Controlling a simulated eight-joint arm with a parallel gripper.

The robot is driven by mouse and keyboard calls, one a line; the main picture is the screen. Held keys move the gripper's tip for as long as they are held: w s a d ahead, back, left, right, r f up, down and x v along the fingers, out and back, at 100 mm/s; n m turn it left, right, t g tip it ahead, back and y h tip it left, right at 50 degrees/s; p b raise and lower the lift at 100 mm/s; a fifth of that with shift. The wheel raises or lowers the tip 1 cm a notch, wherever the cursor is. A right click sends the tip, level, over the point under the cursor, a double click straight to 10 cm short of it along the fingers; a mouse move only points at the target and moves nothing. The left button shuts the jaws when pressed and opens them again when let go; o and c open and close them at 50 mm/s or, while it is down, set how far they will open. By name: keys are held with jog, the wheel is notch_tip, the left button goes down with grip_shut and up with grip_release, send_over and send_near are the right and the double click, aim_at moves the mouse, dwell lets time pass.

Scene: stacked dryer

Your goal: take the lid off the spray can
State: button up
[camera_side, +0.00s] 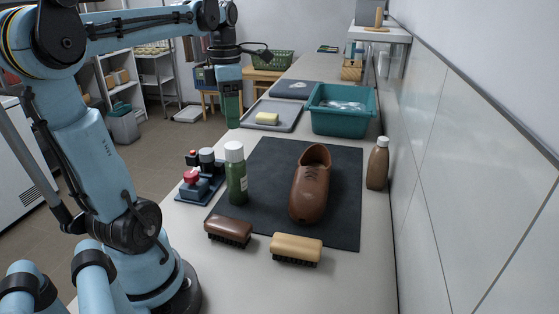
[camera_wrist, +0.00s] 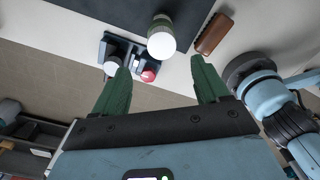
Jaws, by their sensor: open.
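The spray can (camera_side: 237,184) is green with a pale label and stands upright on the near left part of the dark mat. Its white lid (camera_side: 234,151) is on top. In the wrist view the lid (camera_wrist: 161,45) shows from above, beyond the fingertips and between their lines, with some of the green can (camera_wrist: 165,22) behind it. My gripper (camera_side: 232,125) points down, above and behind the can in the side view, apart from it. Its green fingers are spread and empty in the wrist view (camera_wrist: 160,70).
A brown brush (camera_side: 228,231), a tan brush (camera_side: 296,247) and a brown shoe (camera_side: 311,185) are near. A brown bottle (camera_side: 378,164) stands by the wall. A teal bin (camera_side: 341,122) and grey tray (camera_side: 287,108) lie behind.

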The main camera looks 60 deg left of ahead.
aim_at(234, 145)
jog(key=shift+w+d+f, duration=0.1)
jog(key=shift+d+f, duration=0.05)
jog(key=shift+f, duration=4.35)
jog(key=c, duration=1)
jog(key=shift+c, duration=0.2)
jog(key=shift+r, duration=0.2)
